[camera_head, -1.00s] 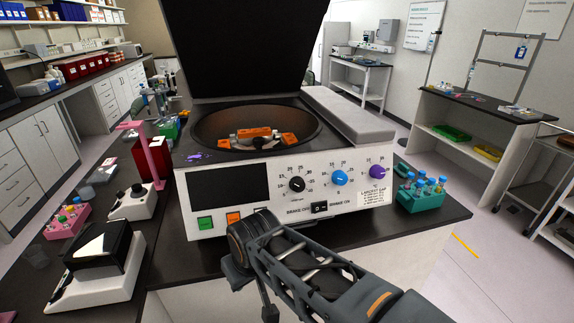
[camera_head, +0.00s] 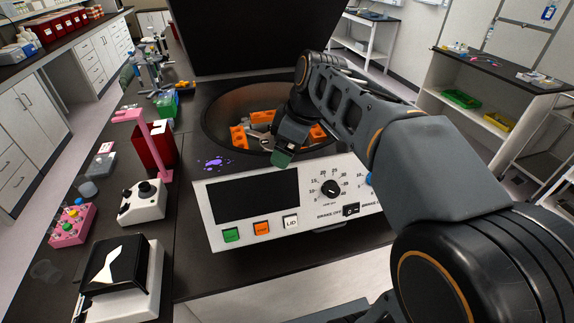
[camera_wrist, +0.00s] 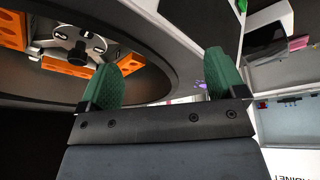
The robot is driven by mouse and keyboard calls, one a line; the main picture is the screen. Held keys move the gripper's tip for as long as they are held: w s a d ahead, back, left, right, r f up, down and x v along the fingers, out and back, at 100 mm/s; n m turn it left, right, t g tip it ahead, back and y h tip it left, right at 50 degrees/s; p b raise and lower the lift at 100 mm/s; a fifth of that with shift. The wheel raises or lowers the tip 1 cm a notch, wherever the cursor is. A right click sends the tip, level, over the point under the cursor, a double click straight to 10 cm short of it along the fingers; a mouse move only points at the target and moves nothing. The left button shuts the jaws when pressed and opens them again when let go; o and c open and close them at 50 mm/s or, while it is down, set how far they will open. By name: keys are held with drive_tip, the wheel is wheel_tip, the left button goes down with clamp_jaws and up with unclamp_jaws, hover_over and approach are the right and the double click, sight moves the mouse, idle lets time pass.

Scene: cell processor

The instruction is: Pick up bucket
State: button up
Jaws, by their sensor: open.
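Orange buckets sit in the round bowl (camera_head: 213,120) of the open centrifuge: one at the left (camera_head: 238,137), one at the back (camera_head: 262,117) and one at the right (camera_head: 318,132), partly behind my arm. The wrist view shows orange buckets (camera_wrist: 66,68) around the silver rotor hub (camera_wrist: 80,42) at upper left. My gripper (camera_head: 283,156) is over the bowl's front rim, with green finger pads. In the wrist view my gripper (camera_wrist: 167,75) has its two pads wide apart with nothing between them, and the buckets are off to their left.
The centrifuge's raised black lid (camera_head: 250,35) stands behind the bowl. Its front panel (camera_head: 255,198) has knobs and buttons. A pink stand (camera_head: 158,145), a white device (camera_head: 143,203) and a pink tube rack (camera_head: 72,226) crowd the bench at left.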

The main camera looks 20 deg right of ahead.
drive_tip(key=w+d+f+n+g+h, duration=0.25)
drive_tip(key=w+n, duration=0.35)
drive_tip(key=w, duration=0.5)
drive_tip(key=shift+n+h, duration=0.25)
drive_tip(key=shift+n, duration=0.25)
drive_tip(key=f, duration=0.5)
drive_tip(key=d+f+b, duration=0.1)
drive_tip(key=f, duration=0.2)
drive_tip(key=shift+w+f, duration=0.1)
drive_tip(key=shift+w, duration=0.15)
drive_tip(key=shift+w+f+p, duration=0.1)
drive_tip(key=shift+f+p, duration=0.3)
drive_tip(key=shift+f, duration=2.2)
drive_tip(key=c, duration=1.1)
drive_tip(key=shift+c, duration=0.2)
drive_tip(key=shift+r, duration=0.15)
wheel_tip(320, 180, up, 18)
drive_tip(key=shift+p, duration=0.4)
